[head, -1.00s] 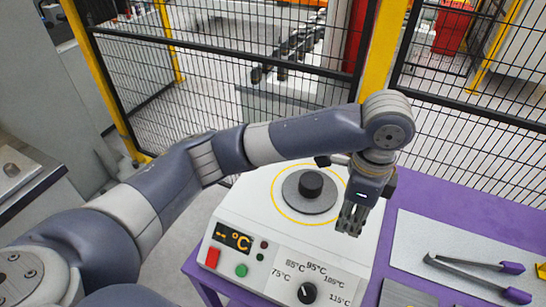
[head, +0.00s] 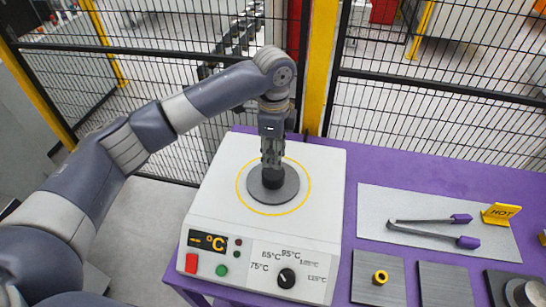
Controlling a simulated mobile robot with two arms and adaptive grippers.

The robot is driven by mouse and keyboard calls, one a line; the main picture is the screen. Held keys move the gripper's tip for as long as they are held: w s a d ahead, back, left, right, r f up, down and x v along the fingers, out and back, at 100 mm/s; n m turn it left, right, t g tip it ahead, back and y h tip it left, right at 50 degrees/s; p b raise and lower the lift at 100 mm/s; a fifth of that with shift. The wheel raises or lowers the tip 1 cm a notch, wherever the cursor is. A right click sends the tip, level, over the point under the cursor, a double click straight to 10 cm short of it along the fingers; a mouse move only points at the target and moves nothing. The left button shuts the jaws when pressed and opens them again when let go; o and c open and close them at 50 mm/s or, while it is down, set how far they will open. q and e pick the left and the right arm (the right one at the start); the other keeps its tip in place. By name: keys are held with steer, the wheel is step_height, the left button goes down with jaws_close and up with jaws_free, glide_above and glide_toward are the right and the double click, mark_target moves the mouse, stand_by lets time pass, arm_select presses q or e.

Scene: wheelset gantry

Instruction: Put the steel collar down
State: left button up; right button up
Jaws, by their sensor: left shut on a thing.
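The steel collar (head: 272,180), as I take it, is the dark, short round piece at the middle of the round grey disc (head: 289,190) on top of the white heater (head: 222,190). It stands upright on the disc. My left gripper (head: 272,164) points straight down over the disc, its fingers shut on the upper part of the collar. The fingers hide the collar's top, so I cannot see its bore. My right gripper is not in view.
A purple table (head: 400,170) carries the heater. To the right are a pale mat (head: 375,212) with tongs (head: 430,231), a yellow HOT sign (head: 499,214), a grey plate (head: 365,295) with a brass ring (head: 380,277), and a bare grey plate (head: 447,285). A mesh fence stands behind.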

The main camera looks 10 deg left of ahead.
arm_select(q)
steer(key=shift+w+a+f, duration=0.1)
steer(key=shift+f, duration=0.1)
step_height(320, 180, down, 2)
steer(key=shift+f+p, duration=0.1)
steer(key=shift+p, duration=0.55)
steer(key=shift+f, duration=0.5)
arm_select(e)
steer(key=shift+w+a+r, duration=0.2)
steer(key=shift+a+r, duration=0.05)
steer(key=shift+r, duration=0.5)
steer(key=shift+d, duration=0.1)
arm_select(q)
steer(key=o, duration=1.1)
steer(key=shift+f, duration=0.15)
steer(key=shift+c, duration=0.2)
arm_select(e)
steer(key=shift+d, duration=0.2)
